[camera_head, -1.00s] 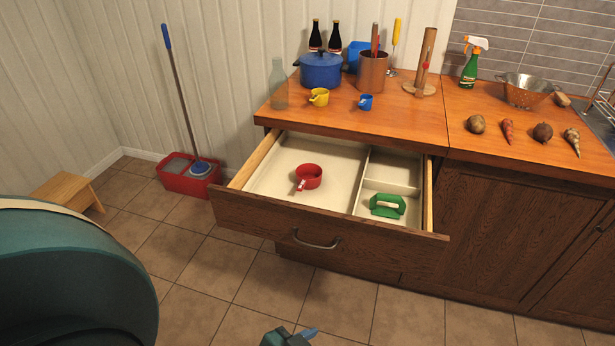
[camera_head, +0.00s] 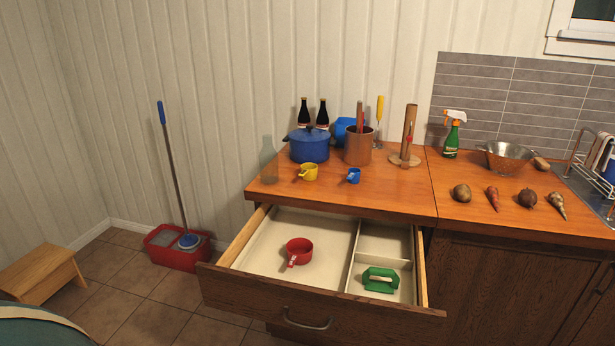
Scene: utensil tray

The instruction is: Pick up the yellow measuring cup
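The yellow measuring cup (camera_head: 309,172) stands on the wooden countertop, near its front left, in front of the blue pot. Its handle points to the left and front. A small blue measuring cup (camera_head: 353,176) stands to its right. A red measuring cup (camera_head: 299,251) lies in the large compartment of the open drawer (camera_head: 262,315) below. Neither of my grippers is in view. Only a teal part of my own body shows at the bottom left corner.
The blue pot (camera_head: 308,146), a clear bottle (camera_head: 268,161) and a copper container (camera_head: 358,147) stand around the yellow cup. The open drawer juts out below the counter. Vegetables (camera_head: 494,197) lie at the right.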

